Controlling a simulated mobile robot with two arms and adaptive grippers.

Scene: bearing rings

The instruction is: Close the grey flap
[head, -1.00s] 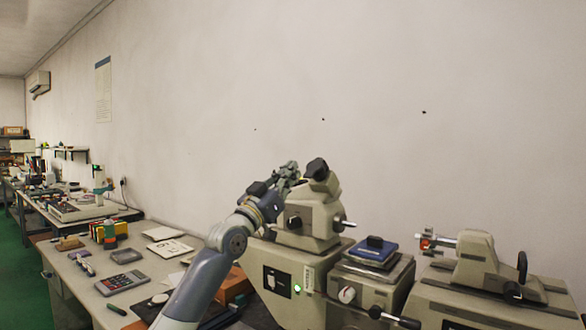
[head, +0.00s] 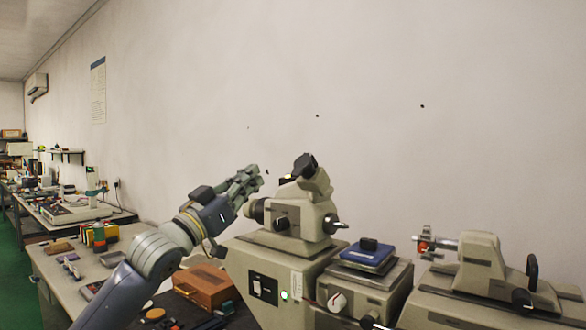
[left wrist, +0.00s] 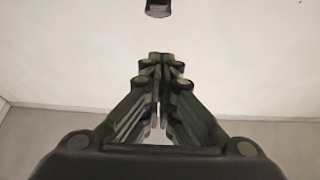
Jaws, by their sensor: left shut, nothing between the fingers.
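I cannot make out for certain which part is the grey flap. The grey-beige machine (head: 297,215) at centre has a tilted upper head with a black end piece (head: 304,166) on top. My left gripper (head: 247,180) is left of that head, raised, its fingers pointing up and right. The fingers are shut and empty, with a visible gap to the black end piece. In the left wrist view the shut fingertips (left wrist: 160,58) face a pale wall, and a small dark piece (left wrist: 157,9) shows at the top edge. My right gripper is not in view.
A blue-topped block (head: 367,255) sits on the middle unit, and another beige machine (head: 480,265) stands at right. The bench (head: 115,262) at left holds small items.

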